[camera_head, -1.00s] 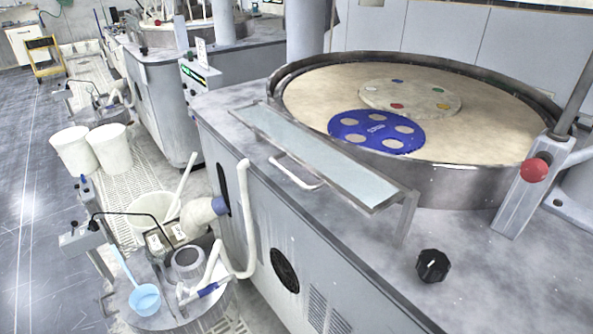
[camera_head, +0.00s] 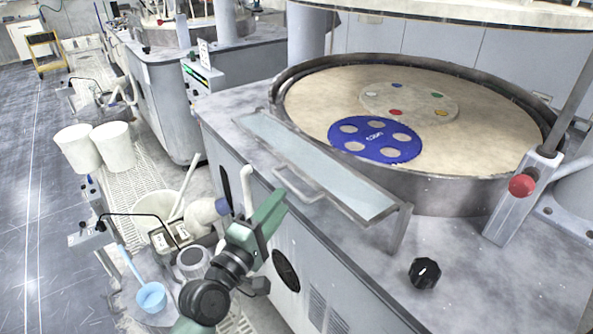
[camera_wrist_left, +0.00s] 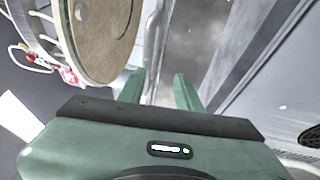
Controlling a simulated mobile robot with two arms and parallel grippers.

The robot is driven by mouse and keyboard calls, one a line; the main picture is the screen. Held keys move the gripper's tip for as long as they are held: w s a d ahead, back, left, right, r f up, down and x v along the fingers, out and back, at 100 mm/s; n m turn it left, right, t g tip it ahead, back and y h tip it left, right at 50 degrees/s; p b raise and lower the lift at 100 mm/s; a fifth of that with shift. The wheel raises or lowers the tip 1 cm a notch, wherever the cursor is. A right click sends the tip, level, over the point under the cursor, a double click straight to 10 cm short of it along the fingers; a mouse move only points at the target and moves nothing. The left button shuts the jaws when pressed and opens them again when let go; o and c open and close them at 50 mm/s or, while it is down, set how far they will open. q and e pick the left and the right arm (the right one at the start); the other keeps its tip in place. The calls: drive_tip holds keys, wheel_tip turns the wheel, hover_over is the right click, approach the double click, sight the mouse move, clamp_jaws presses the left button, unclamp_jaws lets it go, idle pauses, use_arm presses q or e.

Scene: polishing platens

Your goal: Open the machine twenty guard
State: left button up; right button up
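The guard (camera_head: 315,162) is a long, pale translucent panel in a metal frame at the front edge of the near machine, beside the round platen. Its bar handle (camera_head: 297,187) sticks out on the front side. My left gripper (camera_head: 268,213) is green and sits in front of the machine, just left of the handle and apparently apart from it. In the left wrist view the two fingers (camera_wrist_left: 160,90) are spread with nothing clearly held between them. My right gripper is not in view.
The platen (camera_head: 480,120) carries a blue holed disc (camera_head: 375,139). A red button (camera_head: 522,185) and black knob (camera_head: 425,273) are at the right. A large round plate (camera_head: 450,12) hangs above. White buckets (camera_head: 78,148) and a hose stand left of the machine.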

use_arm(q)
drive_tip(key=shift+w+d+r, duration=0.1)
drive_tip(key=shift+d+r, duration=0.1)
drive_tip(key=shift+r, duration=0.9)
drive_tip(key=f+p+x, duration=0.1)
drive_tip(key=x, duration=0.6)
drive_tip(key=shift+r, duration=0.5)
drive_tip(key=shift+w, duration=0.1)
clamp_jaws()
drive_tip(key=shift+r, duration=0.1)
